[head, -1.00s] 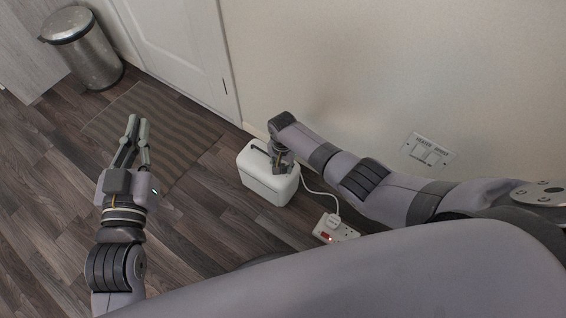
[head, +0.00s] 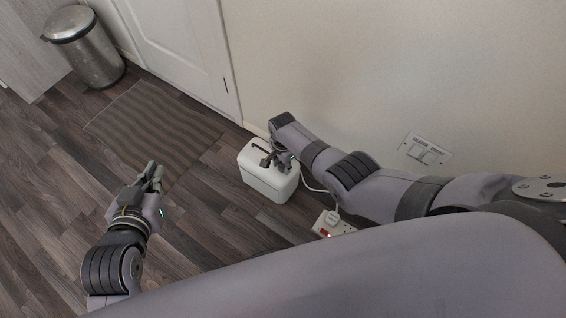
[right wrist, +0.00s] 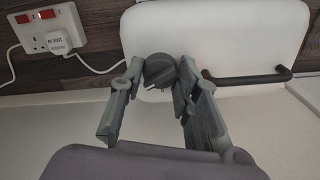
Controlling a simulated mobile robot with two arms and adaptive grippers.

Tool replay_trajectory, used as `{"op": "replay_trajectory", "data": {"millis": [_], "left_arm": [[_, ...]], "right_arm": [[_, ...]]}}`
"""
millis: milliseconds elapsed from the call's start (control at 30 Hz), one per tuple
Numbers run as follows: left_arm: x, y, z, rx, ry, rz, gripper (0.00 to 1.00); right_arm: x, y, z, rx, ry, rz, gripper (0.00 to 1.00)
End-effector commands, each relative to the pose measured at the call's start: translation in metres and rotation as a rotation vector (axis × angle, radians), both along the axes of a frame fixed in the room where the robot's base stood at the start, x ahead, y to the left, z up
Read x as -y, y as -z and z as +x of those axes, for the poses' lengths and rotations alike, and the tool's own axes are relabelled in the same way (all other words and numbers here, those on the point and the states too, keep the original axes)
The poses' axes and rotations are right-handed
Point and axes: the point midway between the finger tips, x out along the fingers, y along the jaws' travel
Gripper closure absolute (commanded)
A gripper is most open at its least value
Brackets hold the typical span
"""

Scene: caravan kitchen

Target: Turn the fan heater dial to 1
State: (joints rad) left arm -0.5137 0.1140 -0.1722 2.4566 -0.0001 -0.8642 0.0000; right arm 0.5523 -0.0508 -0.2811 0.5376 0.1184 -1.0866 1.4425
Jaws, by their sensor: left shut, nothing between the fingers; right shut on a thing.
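The white fan heater (head: 267,183) stands on the floor against the wall in the head view. In the right wrist view its white top (right wrist: 225,40) fills the upper middle, with a dark round dial (right wrist: 159,71) on it. My right gripper (right wrist: 160,76) has its two fingers on either side of the dial and is shut on it. In the head view the right gripper (head: 273,158) is over the heater's top, and the dial is hidden there. The dial's markings cannot be read. My left gripper (head: 153,174) is shut and empty, above the floor left of the heater.
A dark handle (right wrist: 250,78) lies beside the dial on the heater. A power strip (head: 333,224) with a white plug and a lit red switch sits to its right. A striped mat (head: 150,125) and a metal bin (head: 87,50) are at the left. The floor between is clear.

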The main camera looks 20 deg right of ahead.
Motion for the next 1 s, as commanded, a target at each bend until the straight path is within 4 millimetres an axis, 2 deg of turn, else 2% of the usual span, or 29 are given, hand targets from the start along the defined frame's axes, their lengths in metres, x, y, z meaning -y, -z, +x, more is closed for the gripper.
{"op": "replay_trajectory", "data": {"millis": [300,333,600,1000], "left_arm": [[0.0001,0.0004,-0.0002,-0.001,0.0,0.0,1.0],[0.0001,0.0004,-0.0001,-0.001,0.0,0.0,1.0],[0.0002,0.0004,-0.0001,-0.001,0.0,0.0,1.0],[-0.0006,-0.0005,0.0002,0.001,0.0,0.001,1.0]], "right_arm": [[-0.0001,-0.0003,0.001,0.003,0.0,0.001,0.98],[-0.0001,-0.0004,0.001,0.003,0.0,0.001,0.68],[0.0002,-0.0003,0.0007,0.001,0.0,-0.001,0.5],[0.0001,-0.0022,0.0009,0.002,0.0,0.001,0.49]]}}
